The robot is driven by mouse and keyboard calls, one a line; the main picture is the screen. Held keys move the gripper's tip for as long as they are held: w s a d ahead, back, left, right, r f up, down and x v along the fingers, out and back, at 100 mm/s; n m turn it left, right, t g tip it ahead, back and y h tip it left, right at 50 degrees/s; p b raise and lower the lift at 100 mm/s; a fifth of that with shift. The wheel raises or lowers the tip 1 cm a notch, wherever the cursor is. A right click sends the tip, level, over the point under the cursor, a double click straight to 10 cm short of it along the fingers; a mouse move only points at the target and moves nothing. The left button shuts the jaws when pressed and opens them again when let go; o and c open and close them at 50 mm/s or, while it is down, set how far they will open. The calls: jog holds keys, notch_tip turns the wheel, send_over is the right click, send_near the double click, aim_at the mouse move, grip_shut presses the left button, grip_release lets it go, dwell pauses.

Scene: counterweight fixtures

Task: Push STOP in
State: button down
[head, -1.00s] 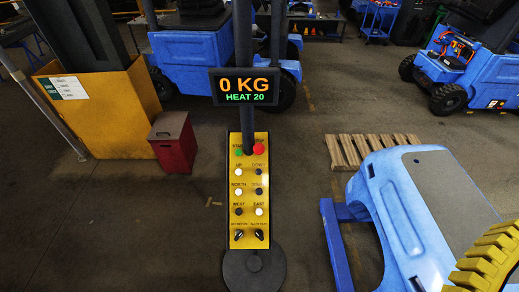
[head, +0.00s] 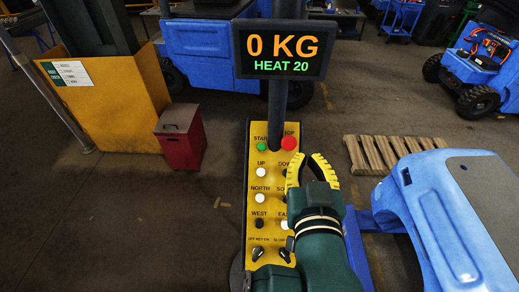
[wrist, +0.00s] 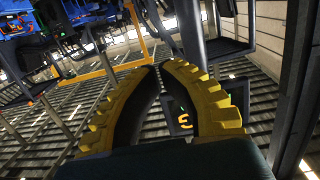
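The red STOP button (head: 289,143) is at the top right of the yellow control panel (head: 251,205), beside the green START button (head: 262,146). It shows unobstructed in the head view. My gripper (head: 305,157) has yellow ribbed fingers and is in front of the panel's right side, with its tips just below and to the right of STOP in the picture. The gap in depth cannot be told. In the wrist view the curved fingers (wrist: 160,66) come together at the tips with nothing held. My gripper hides part of DOWN and the right-hand column.
A display (head: 283,50) on the post above the panel reads 0 KG, HEAT 20. A blue vehicle (head: 415,205) and a wooden pallet (head: 385,152) are to the right. A red box (head: 181,137) stands on the floor to the left.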

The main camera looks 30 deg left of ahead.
jog(key=f, duration=0.2)
jog(key=shift+s+a+f+b, duration=0.3)
jog(key=shift+s+a, duration=0.05)
